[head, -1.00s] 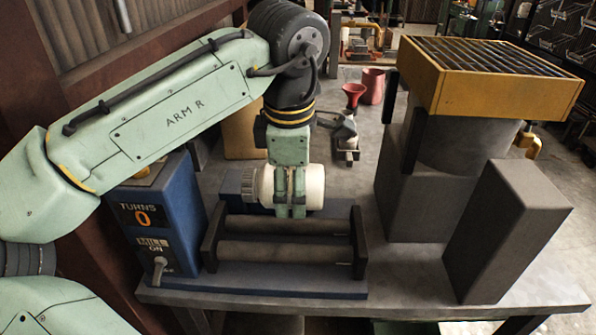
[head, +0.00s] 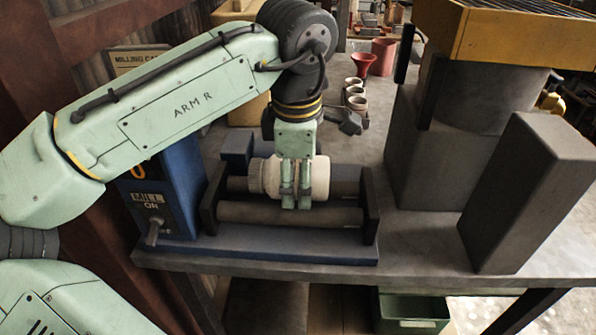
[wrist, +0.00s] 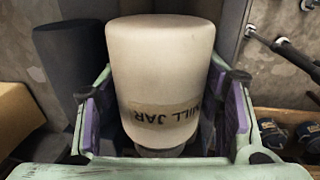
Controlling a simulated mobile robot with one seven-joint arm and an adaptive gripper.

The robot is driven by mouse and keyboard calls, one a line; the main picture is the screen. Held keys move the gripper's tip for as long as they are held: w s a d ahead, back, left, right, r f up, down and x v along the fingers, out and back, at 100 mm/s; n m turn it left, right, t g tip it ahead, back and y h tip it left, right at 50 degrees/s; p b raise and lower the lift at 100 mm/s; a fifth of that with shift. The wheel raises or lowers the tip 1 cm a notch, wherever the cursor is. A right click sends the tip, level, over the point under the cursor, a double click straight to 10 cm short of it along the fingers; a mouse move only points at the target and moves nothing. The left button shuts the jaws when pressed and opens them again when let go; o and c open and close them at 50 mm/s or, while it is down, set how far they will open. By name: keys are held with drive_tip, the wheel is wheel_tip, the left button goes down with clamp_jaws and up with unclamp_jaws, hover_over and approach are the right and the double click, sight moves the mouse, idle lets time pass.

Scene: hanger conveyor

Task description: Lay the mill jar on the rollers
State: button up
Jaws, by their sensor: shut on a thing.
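The mill jar (head: 320,178) is a cream cylinder with a grey ribbed lid (head: 257,175) at its left end. It lies on its side, lengthwise along the rollers. My gripper (head: 296,203) points down and is shut on the jar's middle. In the wrist view the jar (wrist: 160,70) sits between the purple finger pads, with its name label showing. The front roller (head: 290,216) is dark and runs between two end plates. The back roller (head: 345,188) is partly hidden behind the jar. The jar is at or just above the rollers; I cannot tell whether it touches them.
The blue mill housing (head: 180,185) with its switch (head: 153,232) stands left of the rollers. A grey block (head: 525,195) and a yellow grated box (head: 490,35) stand at right. Red and pale cups (head: 355,95) are behind. Bare tabletop (head: 420,235) lies right of the rollers.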

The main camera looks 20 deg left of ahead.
drive_tip(key=shift+f, duration=0.45)
drive_tip(key=o, duration=1.9)
drive_tip(key=shift+o, duration=0.2)
drive_tip(key=shift+f, duration=0.1)
drive_tip(key=r, duration=0.4)
drive_tip(key=s+r, duration=0.1)
drive_tip(key=r, duration=0.7)
drive_tip(key=shift+s+d, duration=0.25)
drive_tip(key=shift+s, duration=0.15)
